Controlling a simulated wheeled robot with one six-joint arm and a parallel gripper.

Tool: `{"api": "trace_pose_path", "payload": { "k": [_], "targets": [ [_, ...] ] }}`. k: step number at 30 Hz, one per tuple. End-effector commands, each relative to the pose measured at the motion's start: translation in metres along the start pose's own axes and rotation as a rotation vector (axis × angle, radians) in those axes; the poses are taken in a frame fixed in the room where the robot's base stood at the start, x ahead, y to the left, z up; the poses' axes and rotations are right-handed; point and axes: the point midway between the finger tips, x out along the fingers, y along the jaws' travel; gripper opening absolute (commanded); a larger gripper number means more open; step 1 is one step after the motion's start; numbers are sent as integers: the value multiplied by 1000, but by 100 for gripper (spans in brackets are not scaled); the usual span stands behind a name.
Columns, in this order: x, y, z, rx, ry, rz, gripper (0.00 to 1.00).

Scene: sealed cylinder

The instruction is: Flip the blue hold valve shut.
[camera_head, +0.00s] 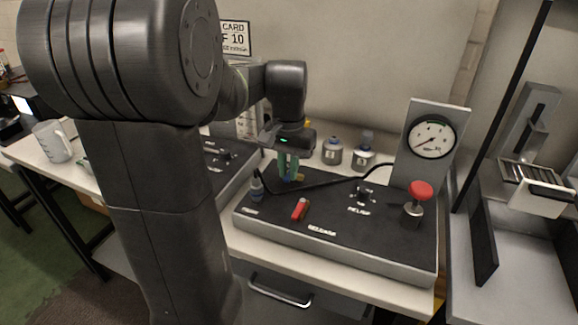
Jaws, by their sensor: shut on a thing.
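My gripper (289,172) is over the back left part of a black-topped panel (330,244). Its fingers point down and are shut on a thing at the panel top. This seems to be the handle of the blue hold valve, but the fingers hide most of it and its angle cannot be told. Blue-green and yellowish bits show at the fingertips. A red release lever (300,209) lies in front of the gripper, apart from it.
A grey-blue fitting (257,188) stands at the panel's left edge. A black hose crosses behind the lever. A red knob (421,190) stands at right, a pressure gauge (432,137) behind it. Two small containers (332,151) stand behind the panel. A clear jug (53,141) is far left.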

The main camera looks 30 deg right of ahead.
Motion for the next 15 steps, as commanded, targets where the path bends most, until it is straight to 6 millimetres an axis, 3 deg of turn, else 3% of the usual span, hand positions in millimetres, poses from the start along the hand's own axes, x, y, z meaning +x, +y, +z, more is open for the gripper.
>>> {"api": "trace_pose_path", "payload": {
  "k": [1,4,15],
  "targets": [
    [-1,0,-1,1,4,-1,16],
    [-1,0,-1,0,3,-1,35],
    [-6,0,-1,-1,3,-1,35]
  ]
}}
